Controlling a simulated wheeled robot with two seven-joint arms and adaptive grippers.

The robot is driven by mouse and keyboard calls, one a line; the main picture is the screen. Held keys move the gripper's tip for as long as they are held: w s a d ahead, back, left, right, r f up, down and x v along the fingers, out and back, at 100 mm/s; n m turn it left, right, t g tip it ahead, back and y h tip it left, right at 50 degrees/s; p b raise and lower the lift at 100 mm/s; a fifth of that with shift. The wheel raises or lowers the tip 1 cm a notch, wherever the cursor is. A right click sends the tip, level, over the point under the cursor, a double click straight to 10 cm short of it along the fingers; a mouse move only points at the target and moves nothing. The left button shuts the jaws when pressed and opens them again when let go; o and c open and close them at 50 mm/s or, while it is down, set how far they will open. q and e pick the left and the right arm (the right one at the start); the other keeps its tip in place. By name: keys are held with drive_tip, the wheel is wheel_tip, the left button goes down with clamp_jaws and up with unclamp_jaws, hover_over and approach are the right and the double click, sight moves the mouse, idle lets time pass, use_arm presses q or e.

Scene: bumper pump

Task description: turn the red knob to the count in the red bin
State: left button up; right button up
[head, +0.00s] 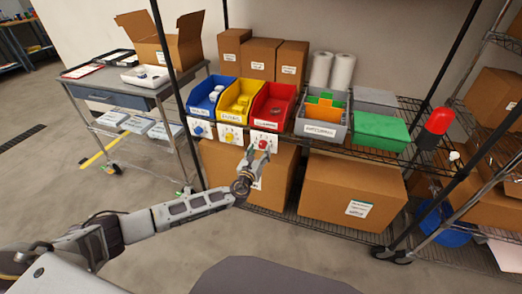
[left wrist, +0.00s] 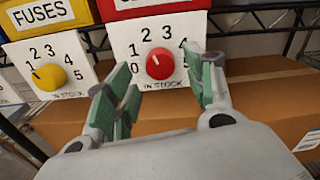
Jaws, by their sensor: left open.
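The red bin (head: 290,110) stands on the upper rack shelf; what lies in it is too small to count. Below it is a white dial plate (left wrist: 130,42) marked "IN STOCK", with the red knob (left wrist: 160,64) in its middle. Digits 1 to 4 show around the knob; a finger hides part of the right side. A small pale mark on the knob seems to point up and left. The red knob also shows in the head view (head: 263,145). My left gripper (left wrist: 167,78) is open, its fingers on either side of the knob in the picture; contact is unclear. My right gripper is out of view.
A yellow knob (left wrist: 49,77) on the fuses dial is close on the left, beside a blue-bin dial (head: 201,130). A large cardboard box (head: 275,182) sits below the dials. A grey bin (head: 320,128) and a red beacon (head: 439,121) are to the right.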

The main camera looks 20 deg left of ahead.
use_arm(q)
drive_tip(key=shift+w, duration=1)
drive_tip(key=c, duration=1)
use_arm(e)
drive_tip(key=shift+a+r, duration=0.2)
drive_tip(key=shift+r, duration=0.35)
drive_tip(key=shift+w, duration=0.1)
